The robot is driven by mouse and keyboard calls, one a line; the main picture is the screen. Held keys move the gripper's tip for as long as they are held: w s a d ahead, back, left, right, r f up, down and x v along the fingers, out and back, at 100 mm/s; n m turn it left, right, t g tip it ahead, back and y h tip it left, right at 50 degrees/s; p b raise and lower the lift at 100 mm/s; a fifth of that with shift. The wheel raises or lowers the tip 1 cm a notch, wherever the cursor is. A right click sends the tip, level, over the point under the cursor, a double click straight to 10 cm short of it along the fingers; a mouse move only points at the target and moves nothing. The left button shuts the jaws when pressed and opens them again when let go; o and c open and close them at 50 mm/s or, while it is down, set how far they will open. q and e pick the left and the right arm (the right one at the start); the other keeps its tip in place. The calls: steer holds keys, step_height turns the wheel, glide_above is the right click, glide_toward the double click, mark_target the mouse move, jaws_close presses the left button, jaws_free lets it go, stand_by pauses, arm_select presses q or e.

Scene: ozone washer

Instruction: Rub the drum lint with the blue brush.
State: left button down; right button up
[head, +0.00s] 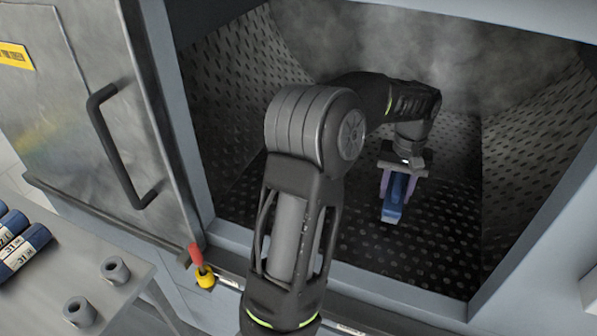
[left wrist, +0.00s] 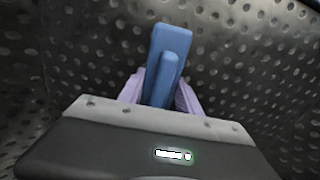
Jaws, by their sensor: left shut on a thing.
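My left gripper (head: 400,183) reaches into the washer drum (head: 345,235) and is shut on the blue brush (head: 393,211). In the left wrist view the brush (left wrist: 166,60) stands out between the two pale purple fingers of my left gripper (left wrist: 160,92). The perforated dark metal drum wall (left wrist: 245,60) lies close behind the brush. I cannot tell whether the brush touches it. I cannot make out any lint on the drum. My right gripper is not in view.
Grey haze (head: 440,45) hangs at the back of the drum. The open metal door (head: 85,110) with a black handle stands at the left. A side table (head: 60,265) holds blue cylinders and grey cups. A red and yellow lever (head: 203,270) sits at the opening's lower edge.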

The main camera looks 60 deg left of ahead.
mark_target(399, 182)
arm_select(q)
steer(key=shift+w+r, duration=0.15)
steer(key=shift+r, duration=1.7)
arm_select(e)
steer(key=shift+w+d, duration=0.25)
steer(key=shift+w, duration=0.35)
